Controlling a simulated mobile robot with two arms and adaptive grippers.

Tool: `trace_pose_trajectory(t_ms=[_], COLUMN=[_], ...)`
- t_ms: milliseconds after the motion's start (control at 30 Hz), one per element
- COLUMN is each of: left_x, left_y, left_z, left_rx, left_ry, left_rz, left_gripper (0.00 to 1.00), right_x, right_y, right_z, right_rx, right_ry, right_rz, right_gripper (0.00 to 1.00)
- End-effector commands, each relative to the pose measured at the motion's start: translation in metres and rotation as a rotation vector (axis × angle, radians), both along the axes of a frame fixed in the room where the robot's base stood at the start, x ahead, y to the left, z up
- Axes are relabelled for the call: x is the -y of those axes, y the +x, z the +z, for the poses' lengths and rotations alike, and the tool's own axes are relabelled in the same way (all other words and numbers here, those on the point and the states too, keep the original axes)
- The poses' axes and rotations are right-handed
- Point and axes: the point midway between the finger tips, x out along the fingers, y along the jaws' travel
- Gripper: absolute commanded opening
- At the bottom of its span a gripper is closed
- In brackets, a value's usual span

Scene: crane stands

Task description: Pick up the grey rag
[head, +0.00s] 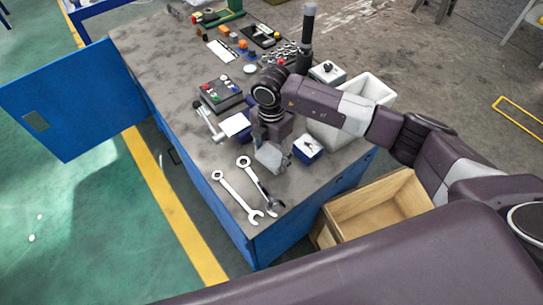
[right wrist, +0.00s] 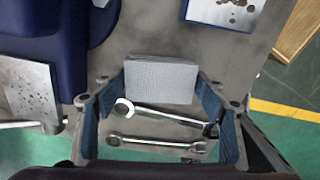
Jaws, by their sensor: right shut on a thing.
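The grey rag (head: 270,158) is a small, light grey folded piece near the front of the worktop (head: 185,80). In the right wrist view the rag (right wrist: 160,80) fills the space between the two fingers. My right gripper (head: 271,146) reaches down over the worktop and is shut on the rag, with a finger at each side of it. Whether the rag touches the worktop is hard to tell. My left gripper is in neither view.
Two wrenches (head: 236,196) (head: 259,183) lie just in front of the rag. A small blue box (head: 307,149) stands close on its right, a hammer (head: 208,124) to its left. A white bin (head: 375,88) stands behind, a wooden crate (head: 345,220) beside the bench. An open blue door (head: 75,105) juts left.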

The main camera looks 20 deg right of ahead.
Motion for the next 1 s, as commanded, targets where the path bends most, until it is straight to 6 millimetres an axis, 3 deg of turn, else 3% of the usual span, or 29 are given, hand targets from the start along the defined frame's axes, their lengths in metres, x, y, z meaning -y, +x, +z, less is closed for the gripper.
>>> trace_pose_trajectory(t_ms=[167,600,800,1000], left_x=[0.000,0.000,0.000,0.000], left_y=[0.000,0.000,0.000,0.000], left_z=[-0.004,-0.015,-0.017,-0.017], left_rx=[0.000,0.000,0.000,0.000], left_ry=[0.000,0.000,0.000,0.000], left_rz=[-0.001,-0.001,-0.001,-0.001], left_gripper=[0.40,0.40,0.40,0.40], right_x=[0.000,0.000,0.000,0.000], right_y=[0.002,0.001,0.001,0.000], right_z=[0.032,0.152,0.180,0.188], right_rx=[0.007,0.006,0.003,0.001], right_ry=[0.002,0.001,0.001,0.000], right_rz=[0.001,0.001,0.001,0.000], right_gripper=[0.41,0.41,0.41,0.41])
